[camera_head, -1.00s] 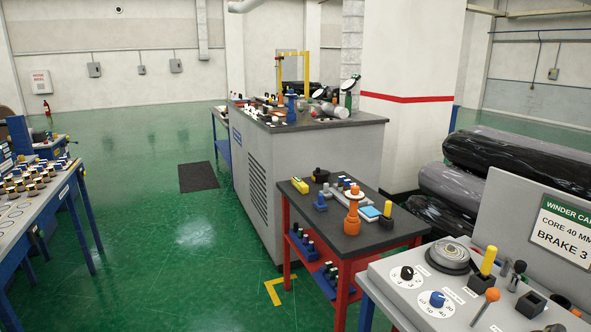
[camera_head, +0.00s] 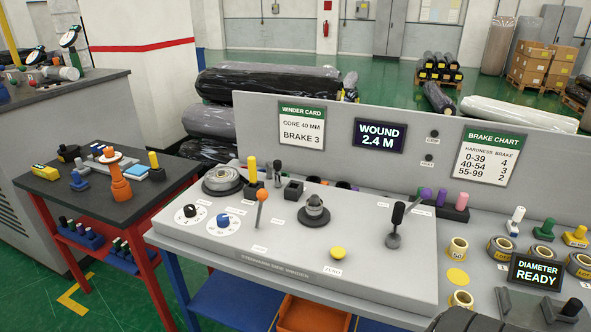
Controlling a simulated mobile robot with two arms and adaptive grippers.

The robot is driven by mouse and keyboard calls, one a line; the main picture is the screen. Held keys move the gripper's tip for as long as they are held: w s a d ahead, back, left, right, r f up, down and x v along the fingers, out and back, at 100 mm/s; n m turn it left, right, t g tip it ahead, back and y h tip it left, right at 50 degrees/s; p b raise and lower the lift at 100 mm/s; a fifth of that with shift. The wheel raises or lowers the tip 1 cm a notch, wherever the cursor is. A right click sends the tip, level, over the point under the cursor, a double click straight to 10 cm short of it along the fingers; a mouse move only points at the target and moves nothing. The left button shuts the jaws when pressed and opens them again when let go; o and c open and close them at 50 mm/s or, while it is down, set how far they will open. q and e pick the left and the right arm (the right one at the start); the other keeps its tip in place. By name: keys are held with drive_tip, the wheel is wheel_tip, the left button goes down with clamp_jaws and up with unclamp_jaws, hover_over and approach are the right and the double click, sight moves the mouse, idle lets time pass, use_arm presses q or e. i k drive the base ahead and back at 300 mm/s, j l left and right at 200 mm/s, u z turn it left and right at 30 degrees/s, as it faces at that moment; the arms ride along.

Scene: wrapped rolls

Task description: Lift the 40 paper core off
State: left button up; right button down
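Two small tan ring-shaped cores stand on the right part of the grey bench. The upper core (camera_head: 457,250) seems to carry a label like 50. The lower core (camera_head: 461,299) has a label I cannot read, so I cannot tell which is the 40 core. A flat yellow disc (camera_head: 457,277) lies between them. The winder card (camera_head: 302,125) reads core 40 mm, brake 3. A dark stepped hub (camera_head: 314,210) sits on the winder panel with no core visible on it.
A black-knobbed lever (camera_head: 394,225) and an orange-knobbed lever (camera_head: 260,208) rise from the panel. The upright back board (camera_head: 380,175) closes off the rear.

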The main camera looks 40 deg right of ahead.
sight(312, 212)
drive_tip(key=z, duration=1.55)
